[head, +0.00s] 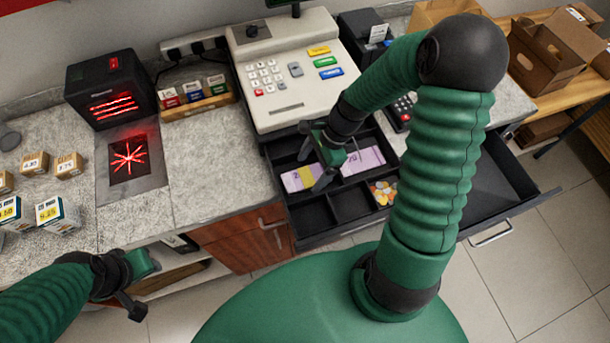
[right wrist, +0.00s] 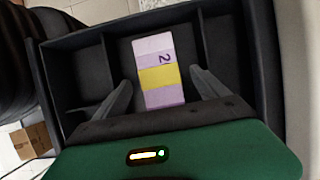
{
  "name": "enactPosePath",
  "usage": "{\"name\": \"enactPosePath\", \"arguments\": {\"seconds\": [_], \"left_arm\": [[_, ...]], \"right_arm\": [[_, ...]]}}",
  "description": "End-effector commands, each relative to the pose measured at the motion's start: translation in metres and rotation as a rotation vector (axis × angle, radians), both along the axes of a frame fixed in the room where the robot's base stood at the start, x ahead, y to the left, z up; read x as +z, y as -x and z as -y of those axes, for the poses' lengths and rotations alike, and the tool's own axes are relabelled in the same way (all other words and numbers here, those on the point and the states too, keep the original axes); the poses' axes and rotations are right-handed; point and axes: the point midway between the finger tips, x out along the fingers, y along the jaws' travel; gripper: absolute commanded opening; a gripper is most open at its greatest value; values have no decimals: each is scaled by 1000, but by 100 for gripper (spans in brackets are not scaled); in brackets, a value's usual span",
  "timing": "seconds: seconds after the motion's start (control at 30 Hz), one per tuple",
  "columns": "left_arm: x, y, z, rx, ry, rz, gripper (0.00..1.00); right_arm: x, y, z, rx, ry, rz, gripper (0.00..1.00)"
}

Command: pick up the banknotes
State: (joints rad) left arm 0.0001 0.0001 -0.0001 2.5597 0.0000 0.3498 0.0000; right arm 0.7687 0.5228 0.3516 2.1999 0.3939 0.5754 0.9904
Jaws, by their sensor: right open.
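A bundle of purple banknotes with a yellow band (head: 300,178) lies in a compartment of the open cash drawer. It also shows in the right wrist view (right wrist: 160,52), flat and roughly upright in the picture. More purple notes (head: 366,160) lie in the compartment to its right in the head view. My right gripper (head: 316,167) is over the drawer at the banded bundle. In the right wrist view its open fingers stand on either side of the bundle, with nothing held; I cannot tell how high they are. My left gripper (head: 138,285) is away at the lower left, in front of the counter.
The black cash drawer (head: 349,205) has thin dividers and holds coins (head: 383,192) in a front compartment. The register (head: 285,75) stands behind it. A scanner (head: 110,90), small cartons (head: 69,164) and a small box rack (head: 196,98) stand on the counter at left.

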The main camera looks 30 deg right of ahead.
Motion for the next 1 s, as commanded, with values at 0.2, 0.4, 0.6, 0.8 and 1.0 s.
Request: {"name": "enactPosePath", "arguments": {"seconds": [0.2,0.4,0.6,0.8,1.0], "left_arm": [[0,0,0,0,0,0,36],[0,0,0,0,0,0,36],[0,0,0,0,0,0,36],[0,0,0,0,0,0,36],[0,0,0,0,0,0,36]], "right_arm": [[-16,-3,-6,0,1,0,84],[-16,-3,-6,-1,1,-1,72],[-16,-2,-5,-1,1,-1,46],[-15,-2,-5,-1,1,-1,20],[-15,-2,-5,0,1,0,16]]}}
